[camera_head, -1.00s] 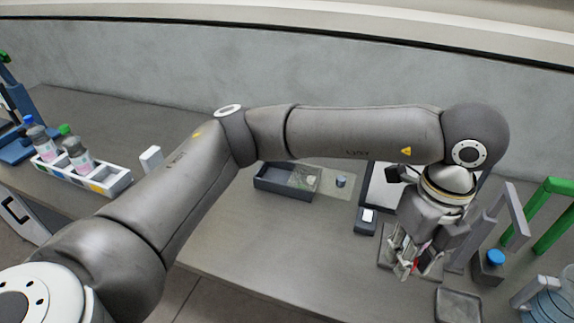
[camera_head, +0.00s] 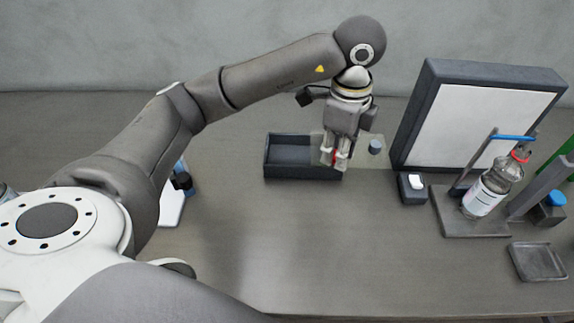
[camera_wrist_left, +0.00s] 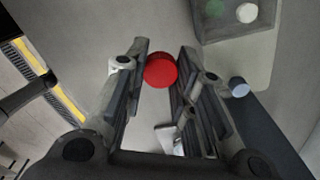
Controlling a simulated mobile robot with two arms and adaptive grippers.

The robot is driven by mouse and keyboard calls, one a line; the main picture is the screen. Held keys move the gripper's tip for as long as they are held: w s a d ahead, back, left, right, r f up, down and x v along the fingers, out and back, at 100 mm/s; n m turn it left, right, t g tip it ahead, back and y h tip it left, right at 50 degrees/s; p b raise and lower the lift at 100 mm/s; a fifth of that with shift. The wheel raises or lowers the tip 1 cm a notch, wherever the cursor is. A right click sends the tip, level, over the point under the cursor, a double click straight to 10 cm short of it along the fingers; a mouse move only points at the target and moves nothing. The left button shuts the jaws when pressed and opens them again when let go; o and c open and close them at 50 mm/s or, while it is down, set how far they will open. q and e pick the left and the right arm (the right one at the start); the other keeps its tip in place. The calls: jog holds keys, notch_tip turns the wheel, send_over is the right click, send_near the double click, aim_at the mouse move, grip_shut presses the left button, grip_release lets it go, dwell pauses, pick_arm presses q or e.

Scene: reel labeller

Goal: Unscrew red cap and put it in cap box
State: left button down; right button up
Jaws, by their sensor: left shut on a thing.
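My left gripper (camera_head: 337,163) is shut on the red cap (camera_wrist_left: 160,69), which shows between its fingertips in the wrist view. In the head view the gripper hangs at the right end of the dark open cap box (camera_head: 290,176), partly hiding it. In the wrist view the box (camera_wrist_left: 236,38) is at the upper right, with a green and a white cap inside; the red cap appears outside its wall there. The clear bottle (camera_head: 487,190) leans in a stand at the right, with a red ring at its neck and no cap seen on top. My right gripper is not in view.
A small blue-grey cylinder (camera_head: 375,146) stands right of the gripper. A large white panel in a dark frame (camera_head: 468,120), a small dark box with a white top (camera_head: 412,187) and an empty grey tray (camera_head: 538,261) are to the right. The front middle of the table is clear.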

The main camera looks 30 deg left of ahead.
pick_arm(q)
jog(key=a+f+n, duration=0.1)
jog(key=a+f, duration=0.1)
jog(key=a, duration=0.2)
jog(key=p, duration=0.2)
send_over(288, 159)
jog(key=d, duration=0.1)
jog(key=f, duration=0.7)
jog(key=shift+s+d+f, duration=0.1)
jog(key=shift+s+f, duration=0.15)
jog(key=shift+w+f, duration=0.1)
jog(key=shift+f, duration=0.15)
jog(key=f, duration=0.2)
jog(key=a+f+p, duration=0.1)
jog(key=shift+w+a+f, duration=0.1)
jog(key=shift+f, duration=0.45)
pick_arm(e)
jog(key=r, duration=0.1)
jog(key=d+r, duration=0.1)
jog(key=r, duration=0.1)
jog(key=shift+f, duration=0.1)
